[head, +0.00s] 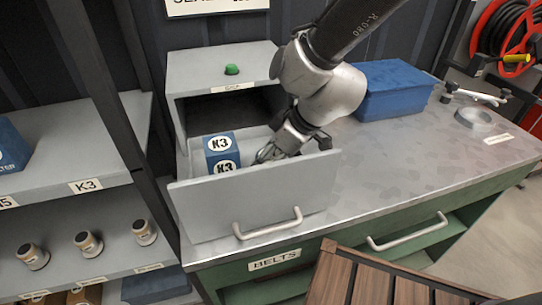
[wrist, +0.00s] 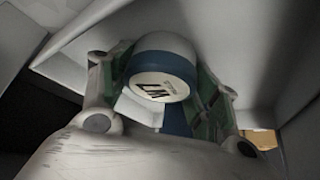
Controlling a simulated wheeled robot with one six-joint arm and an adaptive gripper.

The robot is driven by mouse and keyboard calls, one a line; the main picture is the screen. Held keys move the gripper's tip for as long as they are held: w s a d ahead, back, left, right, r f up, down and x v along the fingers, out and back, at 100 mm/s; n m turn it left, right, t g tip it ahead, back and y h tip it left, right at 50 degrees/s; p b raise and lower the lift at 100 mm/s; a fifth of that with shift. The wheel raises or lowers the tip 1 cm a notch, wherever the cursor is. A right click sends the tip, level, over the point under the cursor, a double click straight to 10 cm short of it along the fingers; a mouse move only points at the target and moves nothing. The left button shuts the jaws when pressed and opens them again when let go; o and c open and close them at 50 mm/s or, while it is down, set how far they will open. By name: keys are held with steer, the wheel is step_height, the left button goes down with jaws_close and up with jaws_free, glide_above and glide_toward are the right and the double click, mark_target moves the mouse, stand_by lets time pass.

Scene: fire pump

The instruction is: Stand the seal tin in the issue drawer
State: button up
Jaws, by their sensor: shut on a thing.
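The seal tin (wrist: 163,55) shows in the wrist view as a round white and blue tin with a lettered white label. My gripper (wrist: 160,98) is shut on it, one finger on each side. In the head view my gripper (head: 268,153) is low inside the open issue drawer (head: 255,200), right of a blue K3 box (head: 221,153). The drawer front hides the fingertips' lower part, and I cannot make out the tin there. Whether the tin touches the drawer floor cannot be told.
The drawer belongs to a grey cabinet (head: 218,66) with a green knob (head: 232,69) on top. A blue bin (head: 393,88) and a metal ring (head: 473,118) stand on the bench (head: 400,150). Shelves with several small tins are at left. A slatted wooden surface (head: 380,285) is in front.

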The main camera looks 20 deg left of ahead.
steer(key=o, duration=1.2)
steer(key=shift+d+r, duration=0.1)
steer(key=shift+r, duration=0.2)
steer(key=v, duration=1.1)
steer(key=shift+d+r, duration=0.2)
steer(key=shift+r, duration=0.05)
